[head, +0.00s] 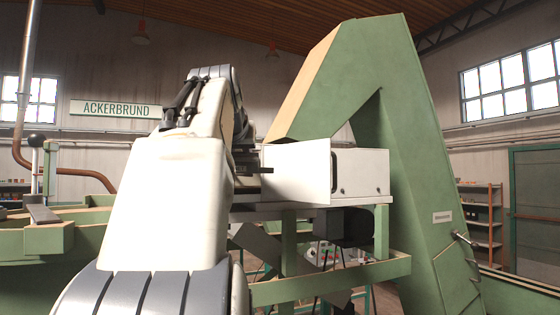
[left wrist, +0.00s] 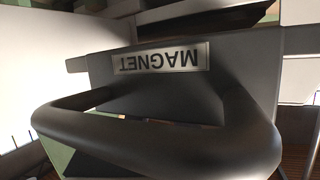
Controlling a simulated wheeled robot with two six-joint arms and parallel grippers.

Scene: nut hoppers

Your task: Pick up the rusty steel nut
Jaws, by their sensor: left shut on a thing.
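No rusty steel nut can be made out in either view. My left gripper (head: 254,170) shows in the head view as dark jaws beside a white panel (head: 298,170), partly hidden by my white arm. In the left wrist view a dark block labelled MAGNET (left wrist: 160,58), its lettering upside down, fills the middle. Its thick rounded loop handle (left wrist: 155,148) is close to the camera. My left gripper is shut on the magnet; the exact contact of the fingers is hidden. My right gripper is in neither view.
A tall green machine (head: 410,150) with a sloping chute stands right of my arm. A white box (head: 362,172) sits on a green frame behind the panel. A green bench (head: 50,237) is at the left. Shelves (head: 482,215) stand far right.

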